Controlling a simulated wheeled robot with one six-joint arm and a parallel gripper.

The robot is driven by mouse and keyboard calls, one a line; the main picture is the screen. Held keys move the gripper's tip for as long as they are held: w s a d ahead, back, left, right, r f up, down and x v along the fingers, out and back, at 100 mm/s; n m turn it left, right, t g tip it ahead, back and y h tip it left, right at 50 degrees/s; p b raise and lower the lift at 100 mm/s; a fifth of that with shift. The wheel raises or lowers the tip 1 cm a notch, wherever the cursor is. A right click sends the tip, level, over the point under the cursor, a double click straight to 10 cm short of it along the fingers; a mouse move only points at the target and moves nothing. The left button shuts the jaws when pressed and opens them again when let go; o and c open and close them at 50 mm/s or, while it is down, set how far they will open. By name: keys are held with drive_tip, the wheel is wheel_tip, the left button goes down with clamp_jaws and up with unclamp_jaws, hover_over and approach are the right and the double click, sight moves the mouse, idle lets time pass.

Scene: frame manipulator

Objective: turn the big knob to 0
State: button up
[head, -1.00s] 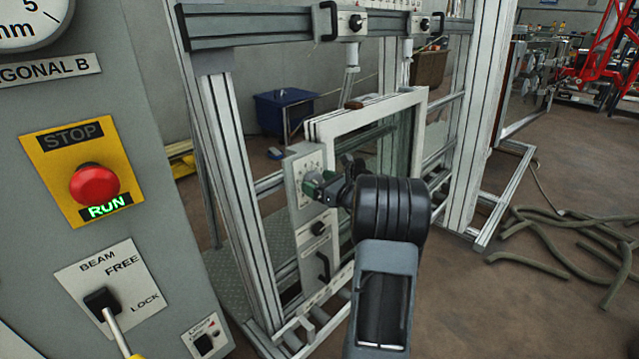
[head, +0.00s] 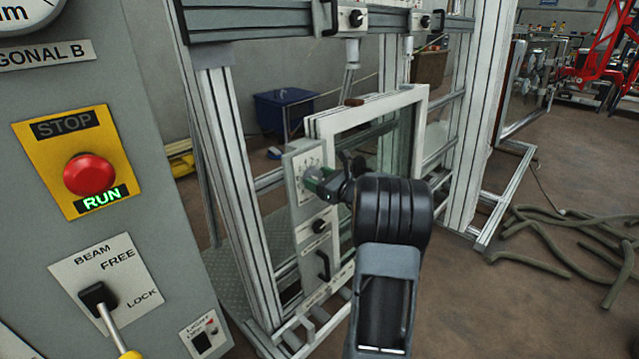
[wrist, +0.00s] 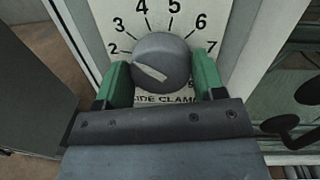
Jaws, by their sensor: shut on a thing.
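The big grey knob (wrist: 163,58) sits on a white dial plate (wrist: 205,12) in the wrist view. Numbers 2 to 7 show around it, with a partly hidden 9 at the lower right. The 0 is not visible. A white mark lies on the lower left of the knob's face; which number it points to is unclear. My gripper (wrist: 161,84) is shut on the knob, one green finger on its left and one on its right. In the head view my gripper (head: 322,183) is at the panel (head: 307,163) and covers the knob.
A smaller black knob (head: 318,226) and a black handle (head: 322,265) are below on the same panel. A grey console with a red stop button (head: 90,175) stands at the left. Metal frame posts (head: 236,200) stand close left of my gripper. Hoses lie on the floor at right.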

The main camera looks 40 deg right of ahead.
drive_tip(key=n+b, duration=0.3)
drive_tip(key=b, duration=0.1)
drive_tip(key=shift+f+n, duration=0.25)
drive_tip(key=shift+n, duration=0.15)
drive_tip(key=n+g+b, duration=0.1)
drive_tip(key=n+b, duration=1.1)
drive_tip(key=b, duration=0.1)
drive_tip(key=shift+a+r+n+g, duration=0.15)
drive_tip(key=shift+n+g, duration=0.25)
drive_tip(key=shift+b, duration=0.3)
drive_tip(key=o, duration=0.9)
drive_tip(key=shift+s+r, duration=0.1)
drive_tip(key=p+v, duration=0.2)
drive_tip(key=v, duration=1.1)
drive_tip(key=shift+s+r, duration=0.1)
drive_tip(key=shift+s, duration=0.2)
